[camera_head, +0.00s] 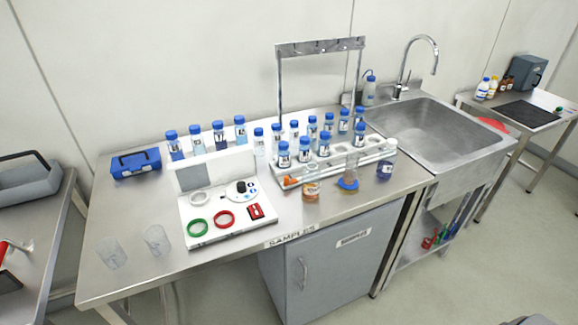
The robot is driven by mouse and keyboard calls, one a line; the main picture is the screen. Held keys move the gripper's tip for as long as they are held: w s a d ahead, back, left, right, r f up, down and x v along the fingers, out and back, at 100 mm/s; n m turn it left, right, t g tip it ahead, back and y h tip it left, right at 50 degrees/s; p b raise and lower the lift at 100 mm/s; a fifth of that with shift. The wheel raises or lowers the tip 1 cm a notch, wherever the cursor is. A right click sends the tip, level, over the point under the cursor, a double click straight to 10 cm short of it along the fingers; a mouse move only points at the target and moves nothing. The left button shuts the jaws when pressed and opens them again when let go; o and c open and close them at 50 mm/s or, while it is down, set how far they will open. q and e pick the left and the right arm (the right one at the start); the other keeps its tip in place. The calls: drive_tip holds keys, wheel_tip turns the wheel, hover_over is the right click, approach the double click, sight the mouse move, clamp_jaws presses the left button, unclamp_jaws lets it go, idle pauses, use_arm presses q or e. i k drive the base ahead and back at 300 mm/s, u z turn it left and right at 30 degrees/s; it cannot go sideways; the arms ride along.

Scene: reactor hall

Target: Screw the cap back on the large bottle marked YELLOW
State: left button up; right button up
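No bottle can be picked out as the one marked YELLOW, because the labels are too small to read. Several larger blue-capped bottles (219,136) stand at the back left of the steel bench. A dark blue bottle with a pale top (386,160) stands at the bench's right end. Small bottles (491,88), one with a yellowish body, stand on the far right table. No loose cap can be made out with certainty. Neither of my grippers is in view.
A rack of blue-capped bottles (290,184) fills the bench's middle. A white tray (240,232), two clear beakers (157,240) and a blue box (136,163) are left. A sink (430,130) adjoins right.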

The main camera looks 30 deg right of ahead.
sight(312, 175)
drive_tip(key=z, duration=0.05)
drive_tip(key=k, duration=0.65)
drive_tip(key=z, duration=0.6)
drive_tip(key=i, duration=1.3)
drive_tip(key=u, duration=0.7)
